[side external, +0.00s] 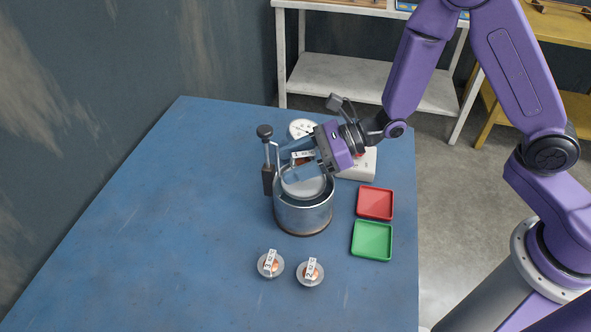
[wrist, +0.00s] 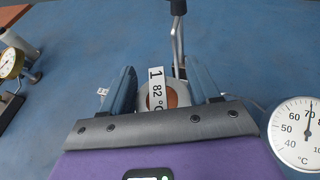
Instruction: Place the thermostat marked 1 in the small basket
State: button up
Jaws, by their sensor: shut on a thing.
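The thermostat marked 1 (wrist: 157,92) is between the blue fingers of my gripper (wrist: 160,90) in the wrist view, with its label "1 82 °C" facing the camera. In the side view my gripper (side external: 296,156) is shut on it above the metal pot (side external: 303,215). The pot's upper part shows a pale grey round surface. I cannot clearly make out the small basket. A bent metal rod with a black knob (side external: 265,131) rises at the pot's left rim, and also shows beyond the fingers in the wrist view (wrist: 178,35); I cannot tell whether it belongs to the basket.
Two other labelled thermostats (side external: 270,263) (side external: 310,272) lie in front of the pot. A red tray (side external: 375,203) and a green tray (side external: 372,240) are to its right. A dial thermometer (wrist: 297,135) and a white box (side external: 357,166) stand close behind. The table's left side is clear.

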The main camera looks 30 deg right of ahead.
jog(key=shift+f, duration=1.4)
jog(key=shift+f, duration=0.1)
jog(key=o, duration=1.1)
jog(key=v, duration=1.2)
jog(key=shift+r, duration=0.2)
